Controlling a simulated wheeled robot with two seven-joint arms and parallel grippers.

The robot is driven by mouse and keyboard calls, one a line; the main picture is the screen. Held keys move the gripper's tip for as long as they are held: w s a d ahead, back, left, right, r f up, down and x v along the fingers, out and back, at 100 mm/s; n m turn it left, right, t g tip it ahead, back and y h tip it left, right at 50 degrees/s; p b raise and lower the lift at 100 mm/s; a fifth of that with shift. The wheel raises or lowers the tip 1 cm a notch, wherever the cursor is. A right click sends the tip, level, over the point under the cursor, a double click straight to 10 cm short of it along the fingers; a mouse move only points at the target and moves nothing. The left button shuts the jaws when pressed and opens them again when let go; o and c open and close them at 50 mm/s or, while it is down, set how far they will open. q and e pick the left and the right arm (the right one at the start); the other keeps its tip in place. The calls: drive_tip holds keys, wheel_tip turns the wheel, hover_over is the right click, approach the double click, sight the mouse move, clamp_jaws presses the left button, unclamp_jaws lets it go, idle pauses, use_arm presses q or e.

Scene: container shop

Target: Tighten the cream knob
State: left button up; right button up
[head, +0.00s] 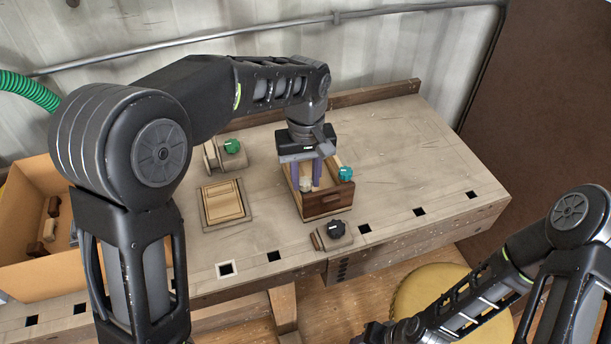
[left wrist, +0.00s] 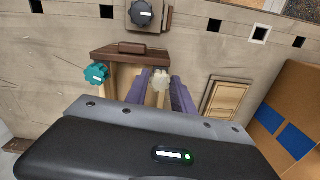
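The cream knob (head: 306,185) is small, pale and lobed. It sits at the wooden drawer box (head: 327,201) with a dark brown front, on the workbench. My left gripper (head: 306,178) points down over the box, with its two purple fingers apart. In the left wrist view the cream knob (left wrist: 161,79) shows between the fingertips (left wrist: 160,84), with no clear contact on either side. The knob's base is hidden. My right gripper (head: 375,333) is low at the bottom edge, partly cut off, and its fingers cannot be made out.
A teal knob (head: 345,173) is close beside the box front. A black knob (head: 337,228) stands in front, a green knob (head: 232,146) at the back left. A framed wooden panel (head: 224,202) lies left. A cardboard box (head: 35,255) is far left. The bench's right side is clear.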

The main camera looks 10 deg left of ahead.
use_arm(q)
clamp_jaws()
drive_tip(key=shift+m, duration=0.3)
drive_tip(key=m, duration=0.3)
drive_tip(key=shift+p, duration=0.35)
drive_tip(key=m, duration=0.3)
drive_tip(key=shift+a+m, duration=0.15)
drive_tip(key=shift+m, duration=0.25)
drive_tip(key=m+p, duration=0.1)
drive_tip(key=m, duration=0.4)
drive_tip(key=shift+m, duration=0.3)
drive_tip(key=m+p, duration=0.1)
drive_tip(key=m, duration=0.3)
drive_tip(key=shift+m, duration=0.3)
drive_tip(key=shift+w, duration=0.1)
